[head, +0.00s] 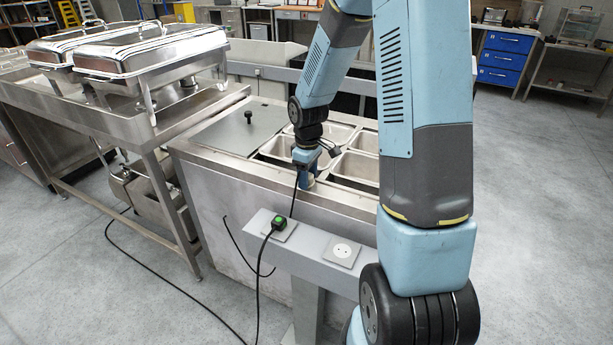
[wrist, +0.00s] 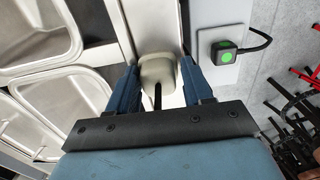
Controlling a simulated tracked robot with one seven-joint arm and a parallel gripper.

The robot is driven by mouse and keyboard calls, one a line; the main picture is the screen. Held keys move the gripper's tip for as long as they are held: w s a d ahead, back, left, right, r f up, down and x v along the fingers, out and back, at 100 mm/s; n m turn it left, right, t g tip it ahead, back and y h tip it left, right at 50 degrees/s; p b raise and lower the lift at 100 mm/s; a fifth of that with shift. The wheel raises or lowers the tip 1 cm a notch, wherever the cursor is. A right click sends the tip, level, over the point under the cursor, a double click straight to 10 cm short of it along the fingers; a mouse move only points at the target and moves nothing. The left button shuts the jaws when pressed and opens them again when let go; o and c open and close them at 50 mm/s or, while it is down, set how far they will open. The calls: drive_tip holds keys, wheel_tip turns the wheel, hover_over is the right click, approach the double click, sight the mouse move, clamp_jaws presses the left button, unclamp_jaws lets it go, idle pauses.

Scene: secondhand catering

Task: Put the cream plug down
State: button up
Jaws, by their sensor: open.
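The cream plug (wrist: 157,72) is between the two fingers of my gripper (wrist: 159,66) in the wrist view, with its black cord running back toward the palm. My gripper is open around it, one finger on each side. The plug appears to be over or on the pale metal front edge of the steel counter; I cannot tell whether it rests there. In the head view my gripper (head: 305,181) points down at the counter's front edge (head: 262,172), and the plug cannot be made out there. A black cord (head: 294,196) hangs below the gripper.
A grey rail (head: 312,262) in front of the counter carries a black plug with a green top (head: 278,223), seated in a socket, and an empty white socket (head: 342,251). Steel pans (head: 356,165) lie behind my gripper. Chafing dishes (head: 150,55) stand at left.

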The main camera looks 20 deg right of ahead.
drive_tip(key=shift+s+d+f, duration=0.1)
drive_tip(key=shift+d+f, duration=0.1)
wheel_tip(320, 180, up, 12)
drive_tip(key=r, duration=0.1)
drive_tip(key=s+r+m+t, duration=0.2)
drive_tip(key=s+r+m, duration=0.2)
drive_tip(key=s+r, duration=0.4)
drive_tip(key=s+r+m+t, duration=0.3)
drive_tip(key=s+r+m, duration=0.2)
drive_tip(key=s, duration=1.1)
drive_tip(key=shift+s+a+r+t, duration=0.25)
drive_tip(key=shift+a+r+t, duration=0.05)
drive_tip(key=shift+r, duration=1.1)
